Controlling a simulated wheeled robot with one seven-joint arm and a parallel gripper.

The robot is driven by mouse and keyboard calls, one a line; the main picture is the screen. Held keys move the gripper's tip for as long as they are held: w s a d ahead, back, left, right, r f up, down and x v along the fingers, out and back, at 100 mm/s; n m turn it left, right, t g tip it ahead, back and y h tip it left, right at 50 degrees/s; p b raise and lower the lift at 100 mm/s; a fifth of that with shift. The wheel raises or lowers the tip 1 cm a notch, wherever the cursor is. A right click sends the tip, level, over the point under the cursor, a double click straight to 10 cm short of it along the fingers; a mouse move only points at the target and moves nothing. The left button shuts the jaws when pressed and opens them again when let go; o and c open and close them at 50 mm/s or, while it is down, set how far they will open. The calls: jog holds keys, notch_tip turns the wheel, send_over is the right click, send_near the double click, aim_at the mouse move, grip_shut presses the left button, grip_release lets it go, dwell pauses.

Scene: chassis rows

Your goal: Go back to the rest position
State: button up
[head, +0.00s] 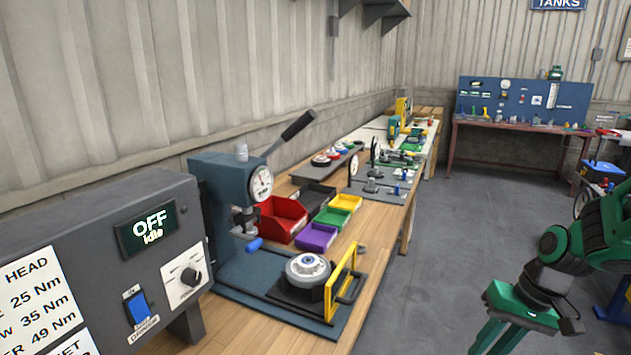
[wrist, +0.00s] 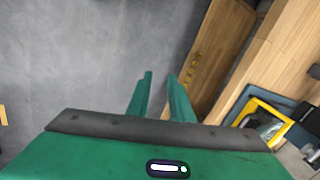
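My gripper (head: 497,342) is green and hangs over the grey floor at the lower right of the head view, to the right of the workbench and apart from it. In the wrist view its two green fingers (wrist: 160,82) stand apart with bare floor showing between them. Nothing is held between them. The fingertips run to the bottom edge of the head view.
The wooden workbench (head: 232,325) runs along the left wall. It bears a press (head: 226,190), a yellow-framed fixture (head: 341,283), coloured bins (head: 283,219) and a control box (head: 90,262) reading OFF. The floor (head: 440,230) is clear between bench and arm.

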jog(key=s+d+r+m+h, duration=0.1)
jog(key=s+d+r, duration=0.1)
jog(key=s, duration=0.3)
jog(key=s+d+r+m+h, duration=0.1)
jog(key=s+d+r, duration=0.1)
jog(key=s, duration=0.3)
jog(key=s+d+r+m+g+h, duration=0.1)
jog(key=s+d+r, duration=0.2)
jog(key=s+r, duration=0.1)
jog(key=shift+s+r+m, duration=0.3)
jog(key=shift+s+m, duration=0.1)
jog(key=shift+s, duration=0.4)
jog(key=shift+w+f, duration=0.25)
jog(key=shift+w, duration=0.4)
